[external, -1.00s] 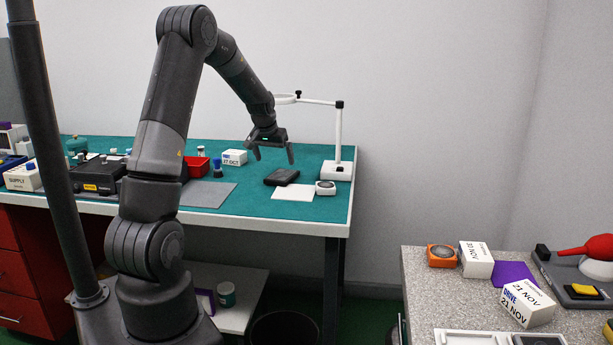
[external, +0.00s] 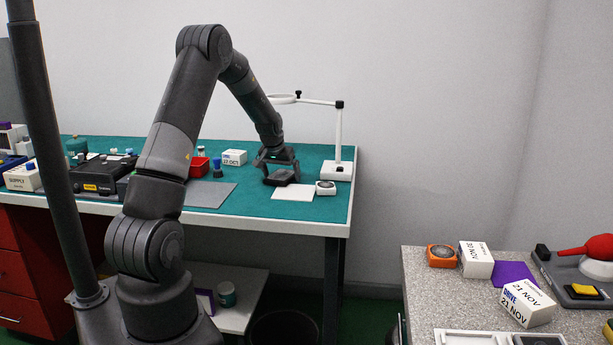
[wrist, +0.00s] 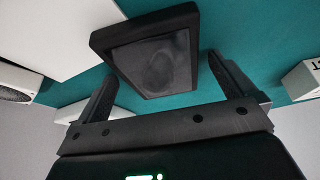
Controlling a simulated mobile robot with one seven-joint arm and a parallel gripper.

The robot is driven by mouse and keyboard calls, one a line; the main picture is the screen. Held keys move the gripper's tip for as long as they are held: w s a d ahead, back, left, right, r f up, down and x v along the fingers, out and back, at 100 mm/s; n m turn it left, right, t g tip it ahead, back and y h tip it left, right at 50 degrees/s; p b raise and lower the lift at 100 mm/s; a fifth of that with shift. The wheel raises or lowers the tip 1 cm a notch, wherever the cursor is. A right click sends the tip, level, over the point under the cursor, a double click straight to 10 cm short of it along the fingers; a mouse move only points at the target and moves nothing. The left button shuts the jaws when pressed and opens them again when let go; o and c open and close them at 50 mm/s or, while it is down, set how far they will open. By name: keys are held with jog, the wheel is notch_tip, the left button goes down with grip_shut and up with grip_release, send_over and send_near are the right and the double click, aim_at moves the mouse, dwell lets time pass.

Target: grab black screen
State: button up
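The black screen (wrist: 150,62) is a dark, flat rectangular block with a greyish face and a smudge on it. In the external view the screen (external: 282,177) lies on the green table mat, behind the white sheet. My gripper (external: 281,180) is lowered over it with its fingers on either side. In the wrist view my gripper (wrist: 160,85) is open, its two fingers spread wide, and the near end of the screen reaches between them. I see a gap at the right finger; contact at the left finger is hard to tell.
A white sheet (external: 293,193) and a small white round-faced device (external: 325,187) lie in front of the screen. A white stand (external: 337,172) with a ring arm rises at the right. A grey mat (external: 206,194), red bin (external: 196,166) and white date block (external: 234,157) are to the left.

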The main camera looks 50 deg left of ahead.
jog(key=c, duration=1.1)
jog(key=shift+o, duration=0.2)
